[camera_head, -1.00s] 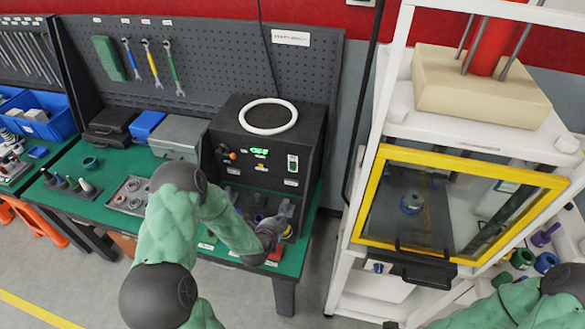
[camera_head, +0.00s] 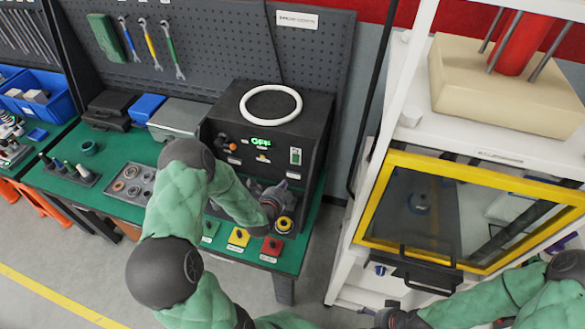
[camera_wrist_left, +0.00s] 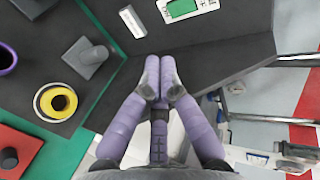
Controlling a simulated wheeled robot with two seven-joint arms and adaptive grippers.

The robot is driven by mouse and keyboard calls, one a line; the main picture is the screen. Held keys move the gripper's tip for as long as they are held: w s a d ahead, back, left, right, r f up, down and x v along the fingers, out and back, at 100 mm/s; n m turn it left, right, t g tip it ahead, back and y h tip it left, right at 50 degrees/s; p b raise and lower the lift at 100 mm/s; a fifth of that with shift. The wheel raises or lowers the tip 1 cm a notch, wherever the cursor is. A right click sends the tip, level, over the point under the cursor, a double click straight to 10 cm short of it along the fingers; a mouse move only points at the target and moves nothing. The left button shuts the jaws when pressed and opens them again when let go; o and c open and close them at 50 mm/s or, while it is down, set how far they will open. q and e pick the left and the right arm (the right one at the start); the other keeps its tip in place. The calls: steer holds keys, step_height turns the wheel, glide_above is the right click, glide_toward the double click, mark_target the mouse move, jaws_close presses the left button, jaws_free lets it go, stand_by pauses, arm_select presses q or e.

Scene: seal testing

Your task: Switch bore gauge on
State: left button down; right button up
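The bore gauge is a black box (camera_head: 225,113) on the green table, with a white ring (camera_head: 271,103) on top. Its front carries a lit green display (camera_head: 268,142) that appears to read OFF. A switch with a green face and white frame (camera_head: 295,156) sits at the right of that front; it also shows at the top of the left wrist view (camera_wrist_left: 182,8). My left gripper (camera_head: 275,190) is low in front of the box, below the switch. In the left wrist view its fingers (camera_wrist_left: 161,72) are together and empty. My right gripper (camera_head: 396,318) is partly visible at the bottom edge.
Yellow and red button blocks (camera_head: 238,238) stand along the table's front edge. A yellow-and-black ring (camera_wrist_left: 58,102) lies near my left fingers. A white cabinet with a yellow-framed door (camera_head: 365,205) stands to the right. A metal tray (camera_head: 128,187) lies left of my arm.

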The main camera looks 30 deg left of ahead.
arm_select(q)
glide_toward(295, 163)
steer(key=f+x, duration=0.1)
steer(key=x, duration=0.4)
steer(key=shift+w+a+f+p, duration=0.2)
steer(key=shift+w+p, duration=0.2)
steer(key=shift+w, duration=0.25)
steer(key=b, duration=0.2)
steer(key=shift+w+a+t+b, duration=0.1)
steer(key=shift+w+t+b, duration=0.2)
steer(key=shift+t+b, duration=0.1)
steer(key=shift+r, duration=0.2)
